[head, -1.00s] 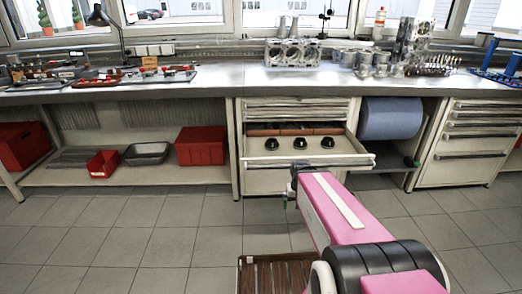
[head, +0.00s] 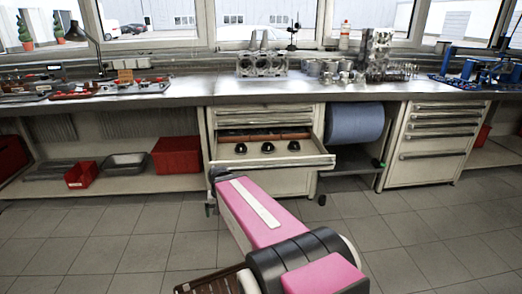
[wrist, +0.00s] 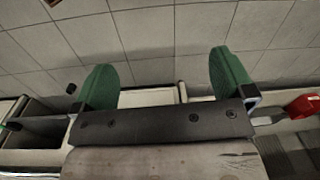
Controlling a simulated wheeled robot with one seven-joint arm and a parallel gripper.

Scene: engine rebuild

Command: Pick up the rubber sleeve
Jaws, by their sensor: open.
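Three small black round pieces (head: 267,147) stand in a row in the open drawer (head: 305,160) of the middle cabinet. I cannot tell for sure which piece is the rubber sleeve; these black ones may be of that kind. My gripper (wrist: 164,84) shows in the wrist view with its two green fingers wide apart and nothing between them. The wrist view shows floor tiles and cabinet fronts beyond the fingers, with no black round piece clearly visible. In the head view my pink arm reaches toward the drawer's front, and the fingers are hidden.
A blue roll (head: 354,123) sits right of the drawer. Red bins (head: 176,155) and a grey tray (head: 125,162) rest on the lower shelf at left. Engine parts (head: 262,64) crowd the workbench (head: 180,88). A brown slatted thing (head: 208,281) lies on the floor. Floor at right is clear.

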